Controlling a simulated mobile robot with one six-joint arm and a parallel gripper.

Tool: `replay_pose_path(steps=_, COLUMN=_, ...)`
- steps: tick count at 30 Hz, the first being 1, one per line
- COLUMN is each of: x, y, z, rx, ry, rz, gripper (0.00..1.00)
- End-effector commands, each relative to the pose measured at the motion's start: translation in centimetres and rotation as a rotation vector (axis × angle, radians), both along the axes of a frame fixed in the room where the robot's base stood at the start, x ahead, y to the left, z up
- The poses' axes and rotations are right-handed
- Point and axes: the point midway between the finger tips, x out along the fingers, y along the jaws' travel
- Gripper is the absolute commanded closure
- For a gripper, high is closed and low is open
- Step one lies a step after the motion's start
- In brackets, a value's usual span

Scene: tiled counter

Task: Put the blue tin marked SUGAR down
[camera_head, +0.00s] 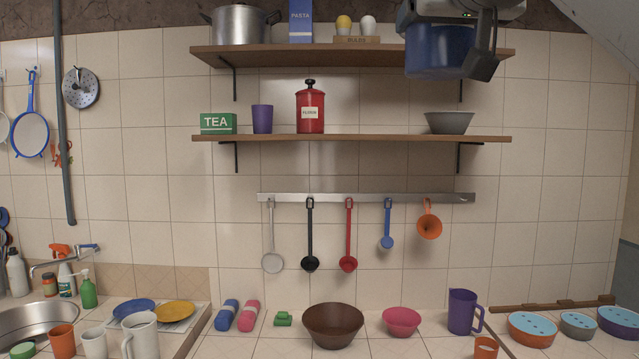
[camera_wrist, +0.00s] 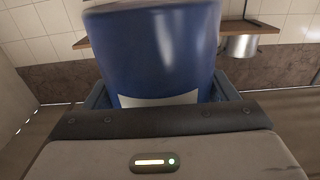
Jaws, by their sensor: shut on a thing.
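The blue tin (camera_head: 436,52) is at the upper right of the head view, high up in front of the right end of the upper shelf (camera_head: 300,54). My gripper (camera_head: 462,60) is shut on it, with a dark finger along its right side. The tin also fills the upper middle of the wrist view (camera_wrist: 155,50), between the two fingers of my gripper (camera_wrist: 163,96). Part of a white label shows on it, but no word can be read. Whether the tin touches the shelf behind it cannot be told.
The upper shelf holds a steel pot (camera_head: 240,25), a PASTA box (camera_head: 301,20) and a bulb-shaped pair on a stand (camera_head: 357,39). The lower shelf (camera_head: 370,138) holds a TEA box (camera_head: 217,123), purple cup (camera_head: 262,119), red tin (camera_head: 310,112) and grey bowl (camera_head: 449,122), with free room between the last two.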

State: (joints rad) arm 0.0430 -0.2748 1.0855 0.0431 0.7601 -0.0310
Motion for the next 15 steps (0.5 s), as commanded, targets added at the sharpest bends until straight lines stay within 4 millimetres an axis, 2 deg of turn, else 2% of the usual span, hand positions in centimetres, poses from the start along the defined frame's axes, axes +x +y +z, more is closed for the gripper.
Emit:
replay_pose_path(steps=11, x=5.8, y=0.5, z=-2.8, rx=-0.001, ry=0.002, rz=0.010, gripper=0.55)
replay_pose_path(steps=15, x=9.3, y=0.6, z=-5.0, rx=-0.001, ry=0.005, rz=0.011, gripper=0.55)
